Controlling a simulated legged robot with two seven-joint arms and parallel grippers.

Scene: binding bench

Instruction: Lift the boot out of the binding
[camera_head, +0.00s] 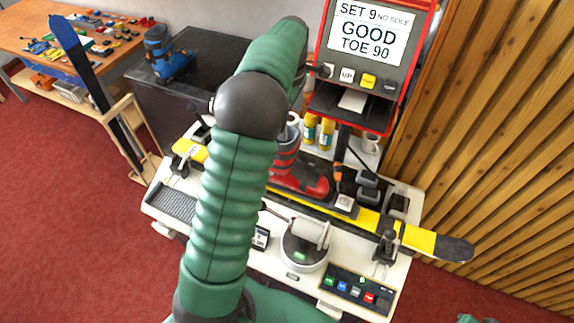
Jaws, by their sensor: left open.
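A red and dark boot (308,182) stands upright on the yellow and black ski (367,219) on the bench, its toe pointing right. The binding's toe piece (344,203) is just ahead of the boot's toe. The heel side is hidden behind my left arm. My left arm rises across the middle of the picture and bends at a dark elbow. My left gripper (319,70) shows only as a small dark part beside the upper arm, in front of the display's lower left. It is open and appears apart from the boot; its fingertips are hard to make out.
A red-framed display (366,37) reads "GOOD TOE 90" and stands behind the boot. Yellow bottles (326,134) are behind the boot. A round device (304,247) and a button panel (357,290) are in front. A blue boot (166,55) sits on a dark cabinet at left.

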